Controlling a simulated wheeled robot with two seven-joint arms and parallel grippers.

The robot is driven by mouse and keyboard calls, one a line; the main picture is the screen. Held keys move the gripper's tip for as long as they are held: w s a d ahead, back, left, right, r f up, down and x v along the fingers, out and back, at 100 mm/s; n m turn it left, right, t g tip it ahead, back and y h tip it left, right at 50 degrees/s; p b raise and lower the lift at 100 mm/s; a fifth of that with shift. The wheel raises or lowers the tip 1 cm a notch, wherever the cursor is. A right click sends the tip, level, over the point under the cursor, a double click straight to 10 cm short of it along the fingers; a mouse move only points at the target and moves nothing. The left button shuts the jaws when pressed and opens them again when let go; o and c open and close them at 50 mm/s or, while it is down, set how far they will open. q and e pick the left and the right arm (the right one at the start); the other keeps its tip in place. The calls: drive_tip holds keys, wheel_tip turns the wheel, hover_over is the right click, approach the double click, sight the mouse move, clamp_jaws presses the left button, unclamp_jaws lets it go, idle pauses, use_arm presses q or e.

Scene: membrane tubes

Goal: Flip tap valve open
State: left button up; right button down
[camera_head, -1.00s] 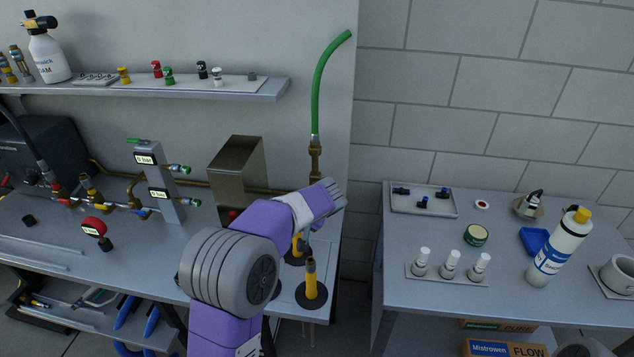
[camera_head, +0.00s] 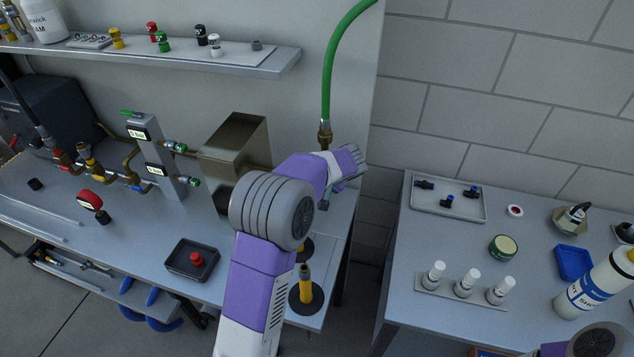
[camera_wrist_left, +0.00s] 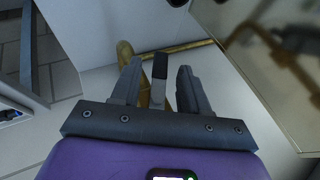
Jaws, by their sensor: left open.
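The brass tap (camera_head: 325,134) stands at the back right of the left bench, with a green hose (camera_head: 328,75) rising from its top. My left gripper (camera_head: 326,196) is mostly hidden behind its own wrist, just below the tap. In the left wrist view, my left gripper (camera_wrist_left: 159,68) is open, with a finger on each side of a narrow grey lever with a black end (camera_wrist_left: 160,66), which looks like the valve handle. Brass pipe (camera_wrist_left: 126,52) lies behind it. Whether a finger touches the lever I cannot tell. My right gripper is out of view.
A metal box (camera_head: 237,150) stands left of my wrist. A black tray with a red button (camera_head: 193,261) and a yellow-topped stand (camera_head: 305,285) are near the bench front. A second bench (camera_head: 395,310) on the right holds bottles and fittings, past a gap.

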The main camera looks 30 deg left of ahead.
use_arm(q)
drive_tip(key=shift+x, duration=0.75)
clamp_jaws()
drive_tip(key=shift+h, duration=0.3)
drive_tip(key=h+p, duration=0.1)
drive_tip(key=h, duration=0.1)
drive_tip(key=d+n+t+h+p, duration=0.1)
drive_tip(key=h, duration=0.2)
drive_tip(key=shift+w+d+f, duration=0.15)
idle(0.3)
